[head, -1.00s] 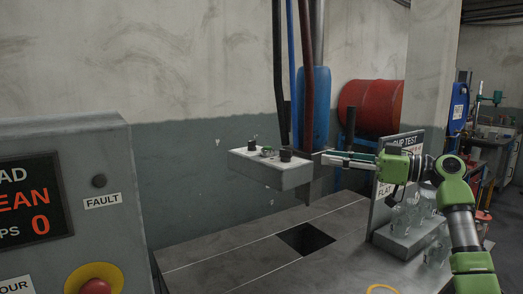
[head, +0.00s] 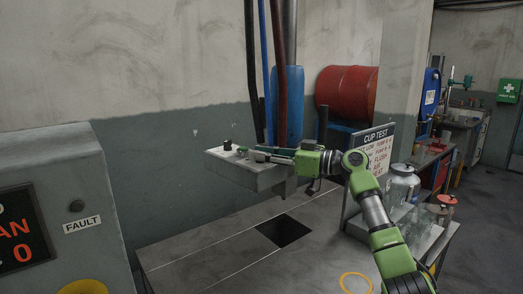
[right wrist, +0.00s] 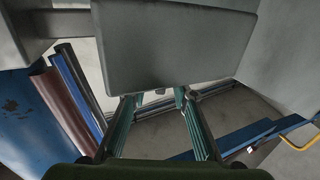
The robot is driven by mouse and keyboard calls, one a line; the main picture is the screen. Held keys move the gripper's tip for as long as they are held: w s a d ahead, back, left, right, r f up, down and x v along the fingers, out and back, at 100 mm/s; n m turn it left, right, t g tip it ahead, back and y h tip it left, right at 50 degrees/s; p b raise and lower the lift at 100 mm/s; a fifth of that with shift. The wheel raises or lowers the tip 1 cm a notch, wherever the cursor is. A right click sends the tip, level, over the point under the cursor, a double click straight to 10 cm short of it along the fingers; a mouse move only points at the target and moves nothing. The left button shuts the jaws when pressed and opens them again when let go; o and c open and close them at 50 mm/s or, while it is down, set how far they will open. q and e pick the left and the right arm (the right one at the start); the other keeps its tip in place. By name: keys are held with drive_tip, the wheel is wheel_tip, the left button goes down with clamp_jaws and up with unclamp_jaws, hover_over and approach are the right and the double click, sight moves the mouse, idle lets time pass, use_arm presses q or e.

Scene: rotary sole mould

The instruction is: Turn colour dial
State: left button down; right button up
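A pale grey control box (head: 245,174) hangs over the metal table. A black knob (head: 227,145) stands on its top left. My right gripper (head: 250,153) reaches in from the right, its fingers at the top of the box. The knob that was on the right of the box is hidden behind the gripper. In the right wrist view the two fingers (right wrist: 155,96) are apart, beside the box's large grey face (right wrist: 175,45). Small pale parts show between the fingertips; I cannot tell whether they touch. My left gripper is not in view.
The table (head: 200,255) has a dark square opening (head: 284,230) below the box. A grey panel (head: 60,175) with a display fills the left. Hoses (head: 279,70) hang behind the box.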

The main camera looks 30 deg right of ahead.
clamp_jaws()
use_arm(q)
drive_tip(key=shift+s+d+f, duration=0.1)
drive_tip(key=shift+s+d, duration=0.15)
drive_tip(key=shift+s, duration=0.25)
